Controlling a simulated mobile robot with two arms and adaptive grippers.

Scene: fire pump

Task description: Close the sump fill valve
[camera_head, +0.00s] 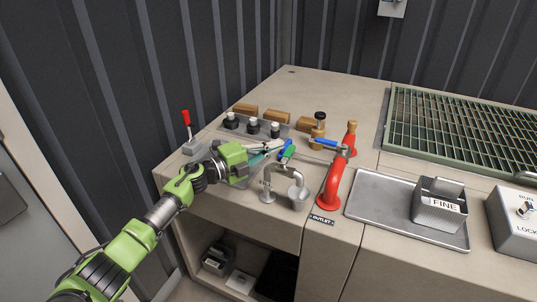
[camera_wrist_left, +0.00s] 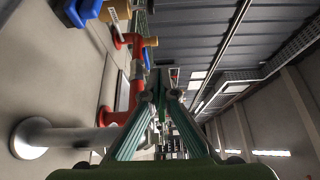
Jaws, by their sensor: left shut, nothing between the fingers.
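No label for the sump fill valve is readable, so I cannot tell for certain which handle belongs to it. A second blue handle (camera_head: 326,142) reaches left from the red pipe (camera_head: 336,182). My left gripper (camera_head: 280,147) is shut and empty, its fingertips close to the small lever in the head view. I cannot tell whether they touch it. In the left wrist view the closed fingertips (camera_wrist_left: 160,92) show near the red pipe (camera_wrist_left: 128,95), with a blue handle (camera_wrist_left: 82,8) at upper left.
Black knobs (camera_head: 253,126) sit on a panel behind the gripper, with a red-tipped lever (camera_head: 187,129) at left. A brass valve with a black cap (camera_head: 319,130) stands behind the blue handle. A metal tray (camera_head: 385,214) bears a block marked FINE (camera_head: 440,208). A green grating (camera_head: 465,130) lies at right.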

